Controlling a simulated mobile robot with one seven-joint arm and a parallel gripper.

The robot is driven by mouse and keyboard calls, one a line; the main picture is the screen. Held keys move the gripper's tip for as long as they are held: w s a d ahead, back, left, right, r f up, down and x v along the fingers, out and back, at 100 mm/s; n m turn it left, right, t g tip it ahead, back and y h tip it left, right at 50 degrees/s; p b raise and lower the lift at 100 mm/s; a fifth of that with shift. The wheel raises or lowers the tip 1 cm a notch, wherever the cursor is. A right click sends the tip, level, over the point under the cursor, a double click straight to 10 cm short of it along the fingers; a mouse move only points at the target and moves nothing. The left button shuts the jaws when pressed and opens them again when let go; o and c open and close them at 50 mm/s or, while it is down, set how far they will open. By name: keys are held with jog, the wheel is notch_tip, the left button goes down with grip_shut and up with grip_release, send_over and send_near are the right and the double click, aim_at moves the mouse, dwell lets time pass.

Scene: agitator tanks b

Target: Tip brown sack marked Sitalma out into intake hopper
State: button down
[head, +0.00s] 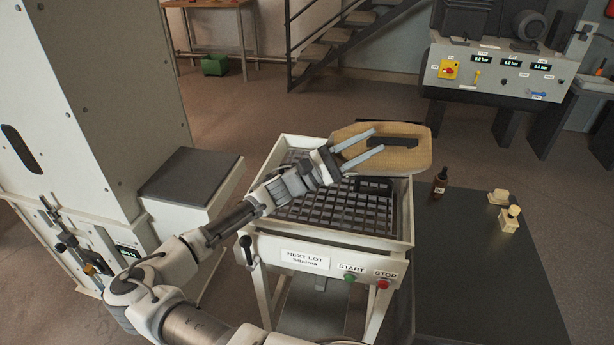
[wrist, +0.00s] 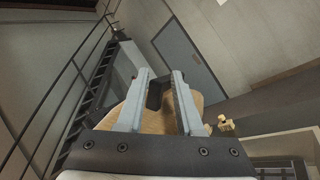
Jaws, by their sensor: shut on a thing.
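The brown sack (head: 410,158) is at the far right corner of the intake hopper (head: 407,215), partly over its grid and partly beyond its rim. It lies roughly flat, with a dark strip across its upper face. No marking on it can be read. My gripper (head: 376,141) reaches over the hopper from the left and is shut on the sack at the dark strip, its two pale fingers on either side. In the wrist view the sack (wrist: 153,122) shows between and below the fingers. Whether it touches the rim I cannot tell.
The hopper front has a "NEXT LOT Sitalma" label (head: 305,259), a green START button (head: 349,278) and a red STOP button (head: 383,284). A dark table (head: 480,270) at right holds a brown bottle (head: 439,183) and small yellowish items (head: 509,219). A tall pale cabinet (head: 110,90) stands left.

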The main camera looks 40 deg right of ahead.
jog(key=shift+s+d+r+h, duration=0.1)
jog(key=shift+s+r+h, duration=0.05)
jog(key=shift+s+h, duration=0.2)
